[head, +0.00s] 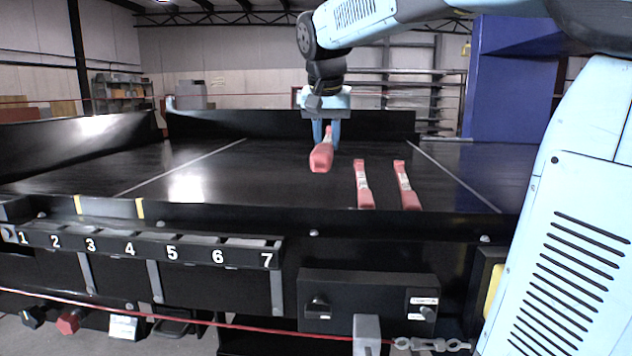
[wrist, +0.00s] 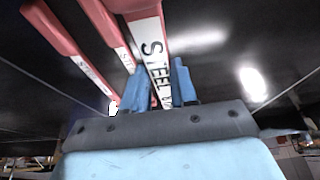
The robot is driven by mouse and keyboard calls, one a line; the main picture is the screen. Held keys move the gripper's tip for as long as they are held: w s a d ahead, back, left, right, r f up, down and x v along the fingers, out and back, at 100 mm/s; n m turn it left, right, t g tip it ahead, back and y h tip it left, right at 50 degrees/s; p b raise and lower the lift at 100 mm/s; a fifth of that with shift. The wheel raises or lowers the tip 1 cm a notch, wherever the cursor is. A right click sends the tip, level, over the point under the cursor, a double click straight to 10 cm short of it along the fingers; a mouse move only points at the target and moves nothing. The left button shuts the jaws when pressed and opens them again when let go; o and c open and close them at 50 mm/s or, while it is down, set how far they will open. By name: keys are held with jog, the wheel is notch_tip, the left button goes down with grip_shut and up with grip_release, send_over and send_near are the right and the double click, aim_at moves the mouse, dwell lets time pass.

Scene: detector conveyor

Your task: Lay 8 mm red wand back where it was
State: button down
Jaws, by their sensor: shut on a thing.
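My gripper (head: 326,132) is over the black conveyor belt, with its blue fingers shut on a red wand (head: 321,158). The held wand points toward the head camera and appears to be raised above the belt. Two other red wands, a middle one (head: 363,185) and a right one (head: 406,185), lie side by side on the belt to the right of the held one.
The conveyor belt (head: 215,175) is bare to the left of the held wand, with pale lines across it. A rack numbered 1 to 7 (head: 145,249) runs along the front left edge. A control box (head: 368,300) is at front centre. A blue pillar (head: 512,110) stands behind.

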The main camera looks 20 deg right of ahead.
jog(key=w+f, duration=0.4)
jog(key=w, duration=0.5)
send_near(314, 188)
jog(key=shift+w+d+f, duration=0.4)
jog(key=shift+w+f, duration=0.6)
jog(key=shift+f, duration=0.1)
jog(key=shift+w+f, duration=0.2)
jog(key=shift+f, duration=1.55)
jog(key=c, duration=0.9)
grip_release()
jog(key=v, duration=1.2)
